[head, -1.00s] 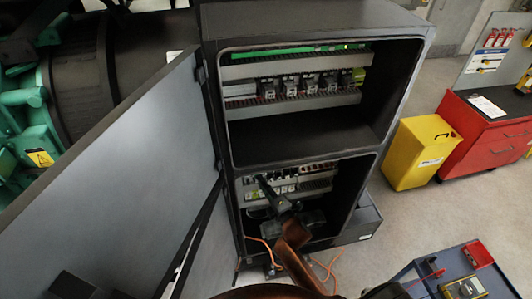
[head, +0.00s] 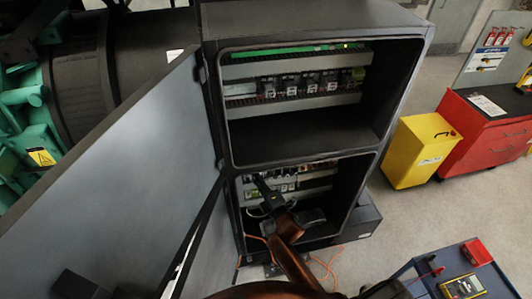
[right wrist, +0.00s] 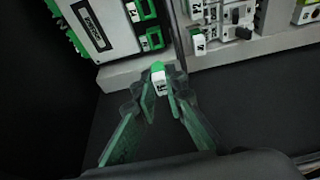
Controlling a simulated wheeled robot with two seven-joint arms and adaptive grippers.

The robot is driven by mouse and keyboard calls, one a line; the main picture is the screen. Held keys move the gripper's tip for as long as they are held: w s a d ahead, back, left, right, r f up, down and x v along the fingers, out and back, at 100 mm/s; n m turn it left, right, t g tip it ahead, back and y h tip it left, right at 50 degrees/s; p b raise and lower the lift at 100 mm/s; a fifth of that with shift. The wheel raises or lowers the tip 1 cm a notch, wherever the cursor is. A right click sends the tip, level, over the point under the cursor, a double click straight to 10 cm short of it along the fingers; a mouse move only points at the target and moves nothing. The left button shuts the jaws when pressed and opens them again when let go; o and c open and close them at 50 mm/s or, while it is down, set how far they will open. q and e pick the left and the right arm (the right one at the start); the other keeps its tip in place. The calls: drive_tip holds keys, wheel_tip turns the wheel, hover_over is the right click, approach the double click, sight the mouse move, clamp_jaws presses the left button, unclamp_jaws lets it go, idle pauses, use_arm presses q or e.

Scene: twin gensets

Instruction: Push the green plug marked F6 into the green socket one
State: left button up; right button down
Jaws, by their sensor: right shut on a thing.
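My right gripper (right wrist: 160,95) is shut on a small plug (right wrist: 159,78) with a green top and a white label. The label is turned sideways and I cannot read it surely. In the head view my right gripper (head: 264,190) reaches into the lower bay of the cabinet. Green sockets sit on a white-faced module at the top of the right wrist view: an upper one (right wrist: 147,9) and a lower one (right wrist: 153,39). The plug is below the lower one, apparently apart from it. Which is socket one I cannot tell. My left gripper is not in view.
A grey rail (right wrist: 120,75) runs below the module. White-tagged plugs (right wrist: 199,44) and other parts crowd the rail to the right. The open cabinet door (head: 120,170) stands at left. A yellow bin (head: 415,150) and blue cart (head: 425,270) stand at right.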

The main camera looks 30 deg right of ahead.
drive_tip(key=shift+w+d+b, duration=0.2)
drive_tip(key=shift+w, duration=0.65)
drive_tip(key=shift+w+d+b, duration=0.15)
drive_tip(key=shift+w+d, duration=0.1)
drive_tip(key=shift+w, duration=0.6)
drive_tip(key=shift+w+d+b, duration=0.2)
drive_tip(key=shift+w, duration=0.65)
drive_tip(key=shift+w+d+b, duration=0.2)
drive_tip(key=shift+w+b, duration=0.05)
drive_tip(key=shift+w, duration=0.45)
drive_tip(key=shift+w+d+b, duration=0.15)
drive_tip(key=shift+w+b, duration=0.05)
drive_tip(key=shift+w, duration=0.5)
idle(0.7)
drive_tip(key=c, duration=1.9)
unclamp_jaws()
